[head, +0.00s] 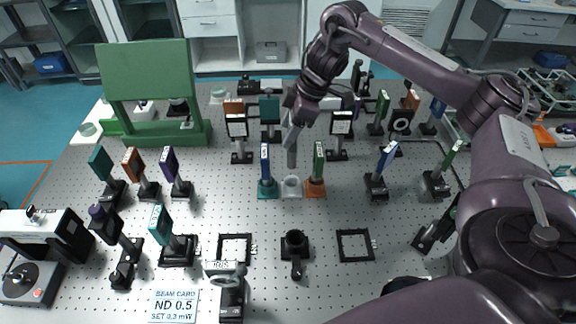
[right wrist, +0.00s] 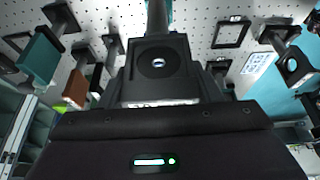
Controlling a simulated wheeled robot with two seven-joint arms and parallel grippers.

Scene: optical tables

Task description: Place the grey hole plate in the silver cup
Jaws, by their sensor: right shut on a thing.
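My right gripper (head: 298,112) hangs above the middle of the perforated table, shut on the grey hole plate (head: 290,135). The plate is nearly edge-on in the head view, its grey post pointing down. In the right wrist view, the plate (right wrist: 158,85) shows a dark square face with a round central hole and a white label. The silver cup (head: 291,187) stands below the post, between two upright plates. I cannot tell whether the post tip is above the cup or inside its mouth. My left gripper is not in view.
A blue plate on a teal base (head: 266,188) stands close left of the cup, and a green plate on an orange base (head: 316,186) close right. A black holder (head: 296,246) stands in front. Several other mounted plates surround this area.

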